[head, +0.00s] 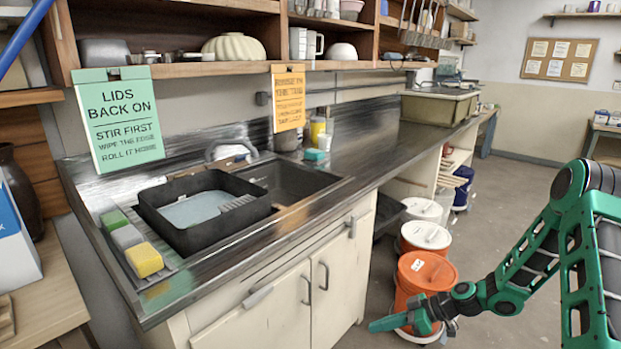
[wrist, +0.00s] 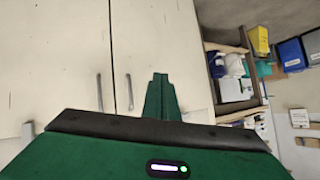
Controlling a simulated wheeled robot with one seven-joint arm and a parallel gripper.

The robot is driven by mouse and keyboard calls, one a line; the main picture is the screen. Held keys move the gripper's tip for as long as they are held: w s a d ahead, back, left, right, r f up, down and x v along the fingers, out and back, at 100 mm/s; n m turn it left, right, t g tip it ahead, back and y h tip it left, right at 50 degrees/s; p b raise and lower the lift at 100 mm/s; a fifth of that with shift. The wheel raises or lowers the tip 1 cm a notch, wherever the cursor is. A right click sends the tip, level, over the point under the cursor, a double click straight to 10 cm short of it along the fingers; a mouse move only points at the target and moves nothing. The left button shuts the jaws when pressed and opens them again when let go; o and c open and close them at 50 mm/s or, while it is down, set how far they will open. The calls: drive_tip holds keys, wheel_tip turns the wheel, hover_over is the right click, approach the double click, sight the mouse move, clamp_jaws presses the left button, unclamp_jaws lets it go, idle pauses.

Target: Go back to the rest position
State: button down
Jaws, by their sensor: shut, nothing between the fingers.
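My gripper (head: 403,319) is at the lower right of the head view, in front of the white cabinet doors and partly over the nearest orange bucket (head: 426,272). Its green fingers are together and nothing shows between them. In the wrist view my gripper (wrist: 160,80) points toward the pale cabinet doors (wrist: 75,60) and their metal handles. My green and black arm reaches in from the right side of the head view. Whether the gripper touches the bucket cannot be told.
A row of lidded buckets (head: 423,208) stands on the floor along the counter (head: 350,150). A black sink tray (head: 180,235) and sponges (head: 144,259) are on the counter. The floor (head: 512,200) right of the buckets is clear.

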drive_tip(key=s+d+r+m+g+h, duration=0.2)
drive_tip(key=s+d+r+m+h, duration=0.65)
drive_tip(key=s+d+r, duration=0.8)
drive_tip(key=s+d+r+m+h, duration=0.1)
drive_tip(key=s+d+r+m, duration=0.1)
drive_tip(key=s+r+m, duration=0.3)
drive_tip(key=s+d+r+m+h, duration=0.1)
drive_tip(key=s+r+m, duration=0.4)
drive_tip(key=s, duration=0.8)
wheel_tip(320, 180, up, 2)
drive_tip(key=shift+s+d, duration=0.2)
drive_tip(key=shift+d, duration=0.4)
drive_tip(key=shift+w+g, duration=0.1)
drive_tip(key=shift+g, duration=0.2)
drive_tip(key=shift+w+f+h, duration=0.25)
drive_tip(key=shift+w, duration=0.25)
